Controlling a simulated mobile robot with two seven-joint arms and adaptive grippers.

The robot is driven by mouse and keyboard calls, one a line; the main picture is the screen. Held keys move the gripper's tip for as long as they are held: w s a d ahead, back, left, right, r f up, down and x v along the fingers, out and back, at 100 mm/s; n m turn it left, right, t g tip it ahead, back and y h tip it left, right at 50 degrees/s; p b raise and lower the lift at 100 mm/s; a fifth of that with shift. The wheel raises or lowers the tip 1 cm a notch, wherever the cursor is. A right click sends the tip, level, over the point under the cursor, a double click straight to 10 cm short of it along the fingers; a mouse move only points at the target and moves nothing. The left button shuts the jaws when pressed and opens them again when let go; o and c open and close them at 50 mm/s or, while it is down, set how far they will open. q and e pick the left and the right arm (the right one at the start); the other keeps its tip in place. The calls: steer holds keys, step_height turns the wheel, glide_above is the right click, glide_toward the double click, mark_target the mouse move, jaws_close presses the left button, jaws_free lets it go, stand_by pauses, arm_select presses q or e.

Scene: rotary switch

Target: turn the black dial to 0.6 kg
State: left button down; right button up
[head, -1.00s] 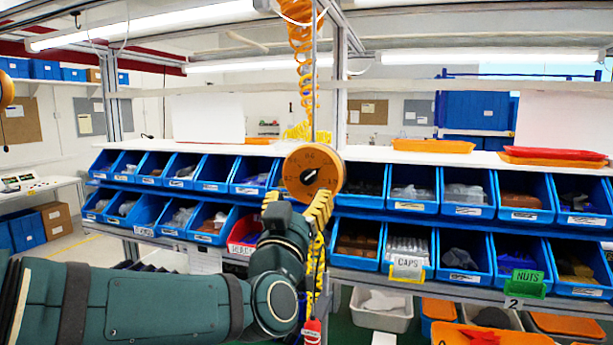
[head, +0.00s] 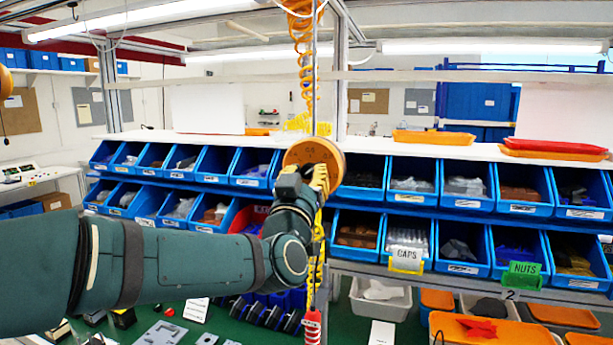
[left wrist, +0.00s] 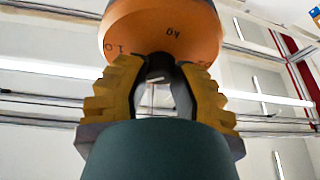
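The black dial (left wrist: 160,62) sits on the face of a round orange balance (head: 313,153) hanging in the middle of the head view. The balance also shows in the left wrist view (left wrist: 160,28), with "kg" and "1.0" printed on its face. My left gripper (head: 305,180) is in front of the lower part of the balance and hides the dial in the head view. In the left wrist view its yellow fingers (left wrist: 159,70) are apart, one on each side of the dial. I cannot tell whether they touch it. My right gripper is not in view.
Two rows of blue bins (head: 466,190) stand on a rack behind the balance. Orange trays (head: 433,138) lie on the shelf above. An orange coiled hose (head: 303,60) hangs above the balance. Free air lies in front of the rack on the right.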

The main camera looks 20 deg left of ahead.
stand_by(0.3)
arm_select(q)
steer(key=shift+d+f+n+y+b, duration=0.15)
steer(key=shift+n+y+b, duration=0.75)
steer(key=shift+n, duration=0.5)
steer(key=n+g+y+b, duration=0.1)
steer(key=n, duration=0.2)
steer(key=shift+b, duration=0.3)
steer(key=n+g+y, duration=0.1)
steer(key=n, duration=0.2)
steer(key=shift+n, duration=0.3)
steer(key=shift+r+n+g+y, duration=0.2)
steer(key=shift+n+g+y, duration=0.4)
steer(key=shift+n, duration=1.1)
steer(key=c, duration=0.7)
jaws_free()
steer(key=shift+w+d, duration=0.1)
